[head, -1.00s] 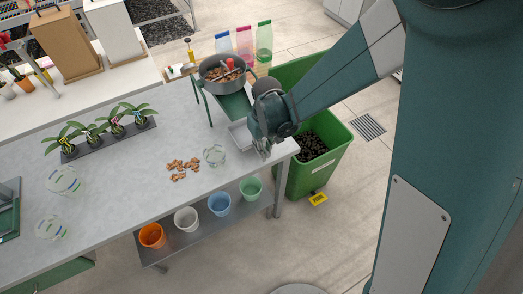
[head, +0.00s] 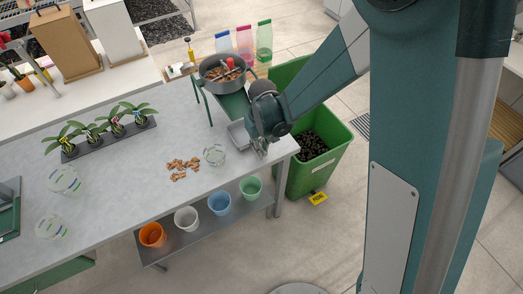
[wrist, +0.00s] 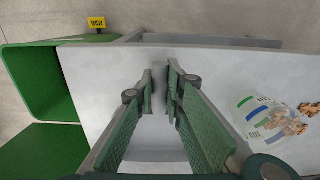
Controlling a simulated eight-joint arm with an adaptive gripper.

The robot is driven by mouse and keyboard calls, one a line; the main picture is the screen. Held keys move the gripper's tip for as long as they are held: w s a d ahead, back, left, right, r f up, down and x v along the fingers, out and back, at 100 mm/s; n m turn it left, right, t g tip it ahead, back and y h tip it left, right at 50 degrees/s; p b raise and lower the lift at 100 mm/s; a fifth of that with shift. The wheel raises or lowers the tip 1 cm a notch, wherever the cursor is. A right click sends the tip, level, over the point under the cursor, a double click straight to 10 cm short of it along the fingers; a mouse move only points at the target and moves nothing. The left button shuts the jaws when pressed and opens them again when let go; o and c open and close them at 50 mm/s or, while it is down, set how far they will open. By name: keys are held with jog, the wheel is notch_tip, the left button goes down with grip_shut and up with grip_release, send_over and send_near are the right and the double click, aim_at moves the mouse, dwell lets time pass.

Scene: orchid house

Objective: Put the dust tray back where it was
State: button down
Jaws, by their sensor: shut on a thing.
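The dust tray (head: 236,133), a shallow light-grey tray, is at the right end of the grey bench, below the green chute of the sieve stand. My gripper (head: 262,151) is at its right side, low over the bench near the corner, and partly hides it. In the wrist view my gripper's fingers (wrist: 160,82) are close together, shut on the tray, whose pale surface (wrist: 157,132) shows between them. The exact grip is hard to see. The round sieve (head: 222,73) stands on green legs behind the tray.
A clear cup (head: 214,154) and brown bark pieces (head: 182,166) lie left of the tray. A green bin (head: 322,165) of dark chunks stands just off the bench's right edge. Potted orchids (head: 110,131) are further left. The front middle of the bench is clear.

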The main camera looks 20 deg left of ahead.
jog(key=shift+f, duration=0.55)
jog(key=c, duration=2.4)
grip_release()
notch_tip(320, 180, up, 12)
jog(key=shift+d+r, duration=0.15)
jog(key=shift+r, duration=0.05)
